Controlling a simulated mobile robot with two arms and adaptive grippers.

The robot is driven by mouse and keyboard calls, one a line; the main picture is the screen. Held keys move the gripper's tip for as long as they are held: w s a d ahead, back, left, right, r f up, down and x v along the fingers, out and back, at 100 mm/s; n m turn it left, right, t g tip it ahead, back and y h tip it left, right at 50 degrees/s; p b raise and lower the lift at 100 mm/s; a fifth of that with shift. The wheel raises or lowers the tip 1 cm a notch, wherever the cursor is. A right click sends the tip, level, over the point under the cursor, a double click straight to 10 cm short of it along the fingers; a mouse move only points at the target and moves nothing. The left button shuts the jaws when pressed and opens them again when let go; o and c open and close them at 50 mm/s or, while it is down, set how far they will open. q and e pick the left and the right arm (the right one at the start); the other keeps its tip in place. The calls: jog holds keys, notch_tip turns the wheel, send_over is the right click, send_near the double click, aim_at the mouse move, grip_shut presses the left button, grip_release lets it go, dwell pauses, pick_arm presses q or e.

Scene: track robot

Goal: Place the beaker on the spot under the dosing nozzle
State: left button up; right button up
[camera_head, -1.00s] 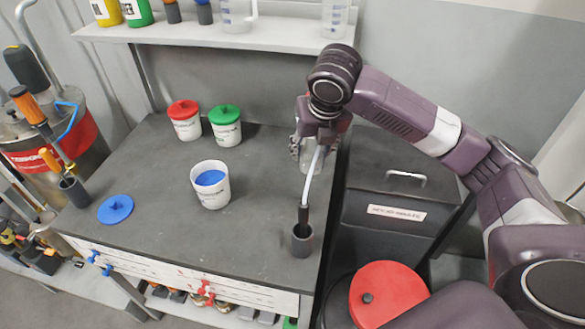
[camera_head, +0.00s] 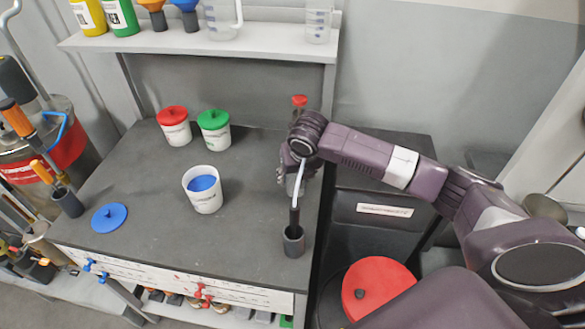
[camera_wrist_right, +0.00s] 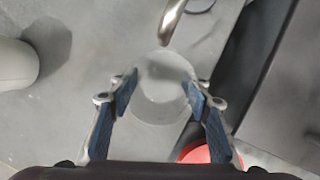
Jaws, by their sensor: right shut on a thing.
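The beaker (camera_wrist_right: 161,100) is clear and round. In the right wrist view it sits between the two blue-padded fingers of my right gripper (camera_wrist_right: 160,96), which is shut on it. In the head view my right gripper (camera_head: 292,178) is over the right edge of the grey worktop (camera_head: 150,190), behind the spatula. There the beaker is mostly hidden by the gripper. I cannot tell whether its base touches the worktop. I cannot make out a dosing nozzle or a marked spot. My left gripper is not in view.
A metal spatula (camera_head: 304,178) stands in a grey holder (camera_head: 293,242), close in front of the gripper. A white tub of blue powder (camera_head: 204,200) is to the left, with red-lidded (camera_head: 175,132) and green-lidded (camera_head: 216,138) tubs behind. A red-topped object (camera_head: 299,101) stands behind the gripper.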

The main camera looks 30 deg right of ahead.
jog(key=w, duration=0.1)
jog(key=w+d, duration=0.1)
jog(key=w, duration=0.1)
jog(key=shift+w+r+p, duration=0.1)
jog(key=shift+w+p, duration=0.15)
jog(key=shift+p, duration=0.15)
jog(key=shift+f+p, duration=0.35)
jog(key=shift+w+f, duration=0.1)
jog(key=shift+f, duration=0.2)
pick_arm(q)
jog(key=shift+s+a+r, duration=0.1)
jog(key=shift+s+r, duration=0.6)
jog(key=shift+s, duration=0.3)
pick_arm(e)
jog(key=shift+f, duration=0.15)
jog(key=o, duration=1.1)
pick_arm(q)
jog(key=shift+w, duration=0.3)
